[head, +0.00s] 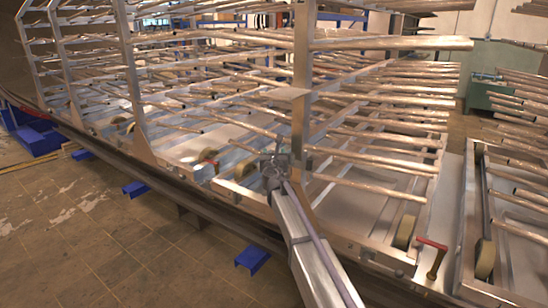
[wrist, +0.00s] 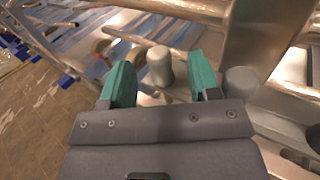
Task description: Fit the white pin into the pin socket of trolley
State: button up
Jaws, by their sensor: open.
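My gripper (wrist: 160,68) is open, with its two teal fingers apart. A pale grey-white upright cylinder (wrist: 159,66), which may be the white pin, shows between the fingers in the wrist view; I cannot tell how far beyond them it is. A second pale round-topped cylinder (wrist: 240,82) is just right of the right finger; I cannot tell which one is pin or socket. The trolley is a metal rack with upright posts (head: 303,70) and many rods. In the head view my gripper (head: 276,165) is low beside a front post, its fingers too small to judge.
A red-topped brass handle (head: 432,258) and wheels (head: 404,231) are at the right. Rods project above and around my gripper. Blue blocks (head: 252,258) stand along the dark front rail.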

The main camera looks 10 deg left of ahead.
jog(key=w, duration=0.3)
jog(key=shift+a, duration=0.15)
jog(key=shift+s, duration=0.1)
jog(key=c, duration=1)
